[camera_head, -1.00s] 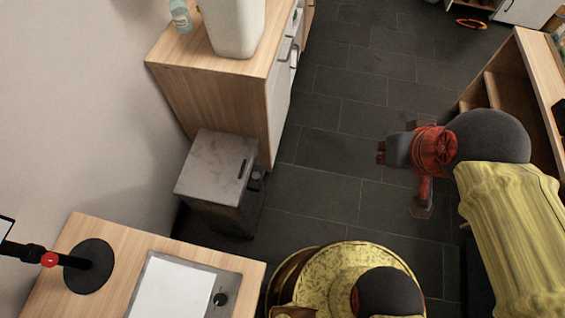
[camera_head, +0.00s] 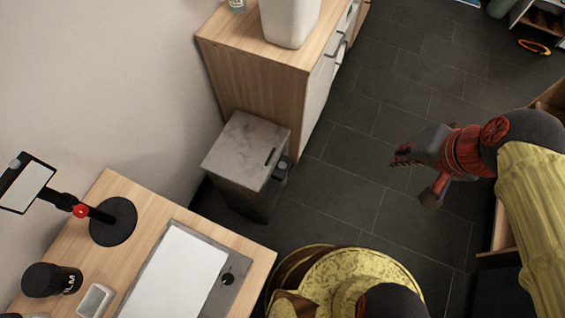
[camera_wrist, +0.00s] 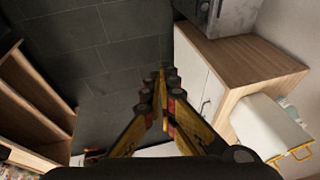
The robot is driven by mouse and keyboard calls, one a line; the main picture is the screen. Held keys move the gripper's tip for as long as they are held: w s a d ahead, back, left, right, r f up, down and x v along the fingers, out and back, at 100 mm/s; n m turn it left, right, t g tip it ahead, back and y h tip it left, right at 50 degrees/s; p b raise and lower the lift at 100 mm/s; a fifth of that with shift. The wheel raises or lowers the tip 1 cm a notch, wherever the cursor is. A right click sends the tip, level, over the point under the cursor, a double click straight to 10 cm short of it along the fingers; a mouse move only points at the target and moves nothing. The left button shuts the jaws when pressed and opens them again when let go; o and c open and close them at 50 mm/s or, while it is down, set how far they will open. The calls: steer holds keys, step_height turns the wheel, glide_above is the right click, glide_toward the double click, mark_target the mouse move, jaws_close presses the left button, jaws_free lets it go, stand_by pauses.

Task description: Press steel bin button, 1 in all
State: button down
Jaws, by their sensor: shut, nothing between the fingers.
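The steel bin (camera_head: 232,183) stands on the dark floor against the end of a wooden cabinet. It has a grey, scuffed lid with a dark slot (camera_head: 270,156) near its right edge. A dark protruding part (camera_head: 284,164) sits on the front beside the lid; I cannot tell which of these is the button. The bin also shows at the top of the wrist view (camera_wrist: 232,17), cut off by the frame. My gripper (camera_head: 398,155) is shut and empty, over the floor to the right of the bin and clearly apart from it. Its fingers show in the wrist view (camera_wrist: 164,80).
The wooden cabinet (camera_head: 256,80) with white doors carries a white container (camera_head: 290,20). A desk (camera_head: 130,195) at lower left holds a lamp-like stand (camera_head: 112,222) and a paper pad (camera_head: 180,272). A wooden shelf (camera_wrist: 32,95) stands opposite the cabinet. Open floor lies between.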

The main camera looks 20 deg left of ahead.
steer(key=w+a+f+m+g+y+p, duration=0.2)
steer(key=w+a+m, duration=0.1)
steer(key=a, duration=0.3)
steer(key=w+a+f+m+g+y+p, duration=0.1)
steer(key=w+a+m+y+p, duration=0.15)
steer(key=a, duration=0.35)
steer(key=m+g+y+p, duration=0.1)
steer(key=m+y+p, duration=0.2)
steer(key=m+p, duration=1.1)
glide_above(277, 159)
steer(key=d+b, duration=0.3)
steer(key=b, duration=0.3)
step_height(277, 159, down, 28)
steer(key=m, duration=0.6)
steer(key=shift+a+f+n, duration=0.15)
steer(key=shift+a+n, duration=0.05)
steer(key=shift+n, duration=0.05)
steer(key=shift+f, duration=0.1)
step_height(277, 159, down, 9)
steer(key=b, duration=0.6)
steer(key=shift+r, duration=0.2)
steer(key=shift+f+b, duration=0.3)
steer(key=shift+f, duration=0.05)
